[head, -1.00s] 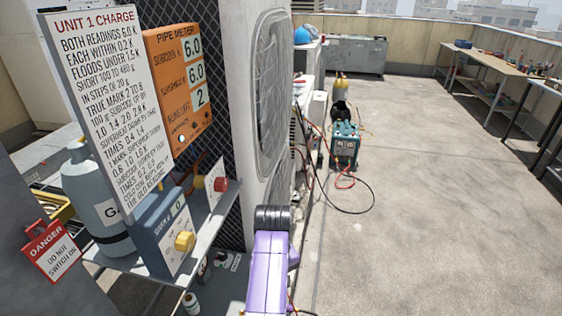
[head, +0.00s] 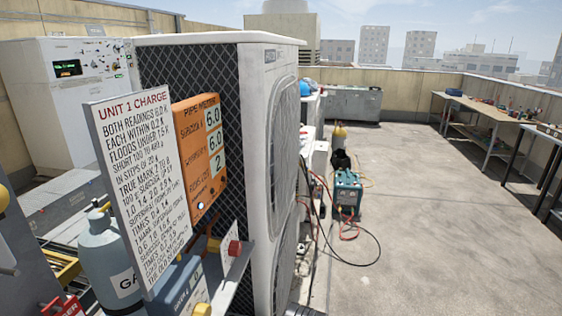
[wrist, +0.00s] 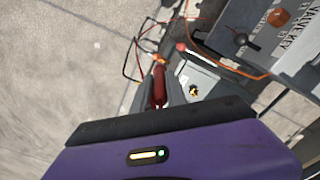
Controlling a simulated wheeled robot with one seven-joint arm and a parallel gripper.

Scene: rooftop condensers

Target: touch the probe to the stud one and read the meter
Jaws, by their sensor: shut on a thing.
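In the wrist view my gripper (wrist: 159,84) is shut on a slim red probe (wrist: 158,90). The probe's tip points toward the top of the picture, with dark leads near it. A small brass stud-like piece (wrist: 194,91) sits on a pale grey plate (wrist: 203,76) just right of the gripper, apart from the probe. I cannot read a label saying which stud it is. In the head view an orange pipe meter (head: 183,114) shows 6.0, 6.0 and 2. My gripper is outside the head view.
A white charge sign (head: 135,170) stands beside the pipe meter, before a large condenser (head: 258,130). A grey cylinder (head: 108,260) is at lower left. A teal machine (head: 347,190) with hoses stands on the roof. The wrist view shows an orange knob (wrist: 278,17). Open floor lies right.

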